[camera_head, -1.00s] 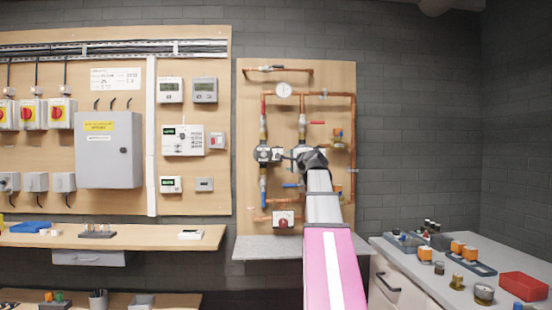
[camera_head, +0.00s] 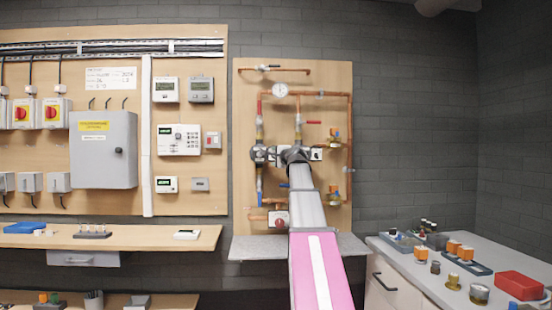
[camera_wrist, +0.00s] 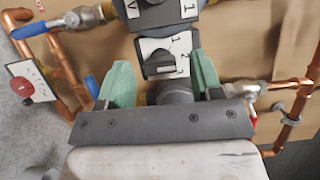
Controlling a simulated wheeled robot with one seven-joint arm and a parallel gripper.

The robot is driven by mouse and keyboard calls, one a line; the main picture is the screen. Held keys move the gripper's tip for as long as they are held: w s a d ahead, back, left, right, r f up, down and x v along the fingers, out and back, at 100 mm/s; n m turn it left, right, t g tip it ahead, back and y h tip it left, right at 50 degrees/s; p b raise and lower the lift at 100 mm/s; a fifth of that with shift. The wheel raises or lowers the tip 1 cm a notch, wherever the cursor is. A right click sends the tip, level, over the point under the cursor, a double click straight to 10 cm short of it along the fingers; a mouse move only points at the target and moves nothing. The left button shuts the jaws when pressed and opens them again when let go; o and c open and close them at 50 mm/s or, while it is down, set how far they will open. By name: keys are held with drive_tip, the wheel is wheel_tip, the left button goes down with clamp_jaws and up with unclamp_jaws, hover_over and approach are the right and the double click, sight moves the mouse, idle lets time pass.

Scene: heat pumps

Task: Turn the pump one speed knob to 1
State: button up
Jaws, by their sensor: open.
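In the wrist view a black knob (camera_wrist: 157,65) sits on a white plate marked 1, 2 and 3, on a dark pump body. My gripper (camera_wrist: 163,82) is open, with one green finger on each side of the knob and plate. I see no clear contact, and the knob's exact setting is hard to read. In the head view my gripper (camera_head: 295,155) is at the right-hand pump and largely covers it. Another pump (camera_head: 260,153) shows just left of it. No label telling which is pump one is readable.
Copper pipes (camera_wrist: 289,118), a blue valve lever (camera_wrist: 38,29) and a red button (camera_wrist: 20,88) lie close around my gripper. A grey shelf (camera_head: 258,248) juts out below the board. A side counter (camera_head: 400,255) with small parts stands at right.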

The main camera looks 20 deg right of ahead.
drive_tip(key=shift+w, duration=0.1)
drive_tip(key=c, duration=0.9)
drive_tip(key=shift+c, duration=0.2)
drive_tip(key=shift+n, duration=0.4)
drive_tip(key=shift+a+r+n+g+h, duration=0.1)
drive_tip(key=shift+n+g+h, duration=0.5)
drive_tip(key=shift+n, duration=1)
drive_tip(key=shift+r+n+g+h, duration=0.1)
drive_tip(key=shift+n+g+h, duration=0.1)
drive_tip(key=shift+n+g, duration=1.1)
drive_tip(key=shift+n+t, duration=0.3)
drive_tip(key=shift+n, duration=0.2)
drive_tip(key=o, duration=0.9)
